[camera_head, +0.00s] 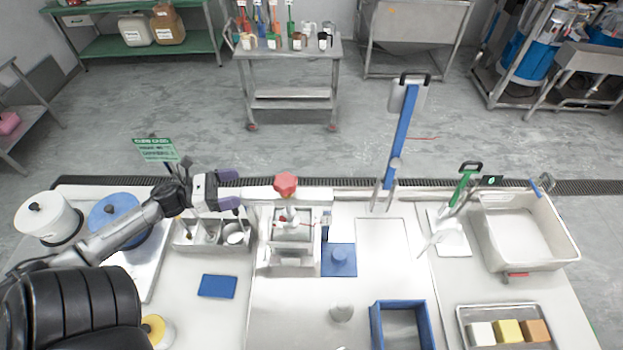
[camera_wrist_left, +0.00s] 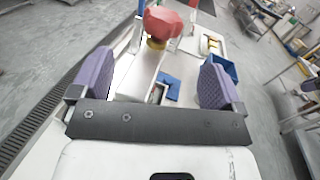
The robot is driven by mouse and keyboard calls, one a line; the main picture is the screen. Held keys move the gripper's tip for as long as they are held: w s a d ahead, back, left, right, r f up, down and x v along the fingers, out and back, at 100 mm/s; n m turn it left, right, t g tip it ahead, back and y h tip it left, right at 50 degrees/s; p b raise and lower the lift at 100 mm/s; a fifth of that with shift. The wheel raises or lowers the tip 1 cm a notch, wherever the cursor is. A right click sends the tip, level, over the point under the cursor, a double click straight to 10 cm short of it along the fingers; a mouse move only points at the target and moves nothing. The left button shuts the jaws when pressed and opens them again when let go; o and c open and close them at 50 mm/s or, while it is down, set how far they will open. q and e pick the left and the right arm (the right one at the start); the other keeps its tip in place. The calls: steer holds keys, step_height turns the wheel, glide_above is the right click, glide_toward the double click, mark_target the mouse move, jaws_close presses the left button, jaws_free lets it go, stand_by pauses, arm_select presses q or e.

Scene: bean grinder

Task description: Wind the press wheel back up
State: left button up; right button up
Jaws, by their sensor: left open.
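The press wheel, a red knob-like handwheel (camera_head: 286,184), sits on top of the grey press frame (camera_head: 291,258) near the middle of the table's back edge. In the left wrist view the red wheel (camera_wrist_left: 163,22) is ahead of the jaws, on a brass-coloured collar. My left gripper (camera_head: 234,189) is open and empty, to the left of the wheel and apart from it. In the left wrist view its purple finger pads (camera_wrist_left: 158,80) are wide apart, with the wheel beyond them. My right gripper is not in view.
A metal tray of containers (camera_head: 211,248) stands below my left gripper. A blue open box (camera_head: 374,326) is at the front, and a green sign (camera_head: 155,150) stands behind my left arm.

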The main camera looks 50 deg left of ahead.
mark_target(285, 181)
arm_select(q)
steer(key=w+d, duration=0.2)
steer(key=w, duration=0.1)
steer(key=w+d+m+p, duration=0.1)
steer(key=w, duration=0.3)
steer(key=w+d+m+h+p, duration=0.1)
steer(key=w+d, duration=0.1)
steer(key=w, duration=0.2)
steer(key=shift+w+d+g, duration=0.1)
steer(key=shift+d+g, duration=0.2)
steer(key=shift+d, duration=0.05)
steer(key=shift+x, duration=0.9)
steer(key=c, duration=0.9)
steer(key=shift+p, duration=0.35)
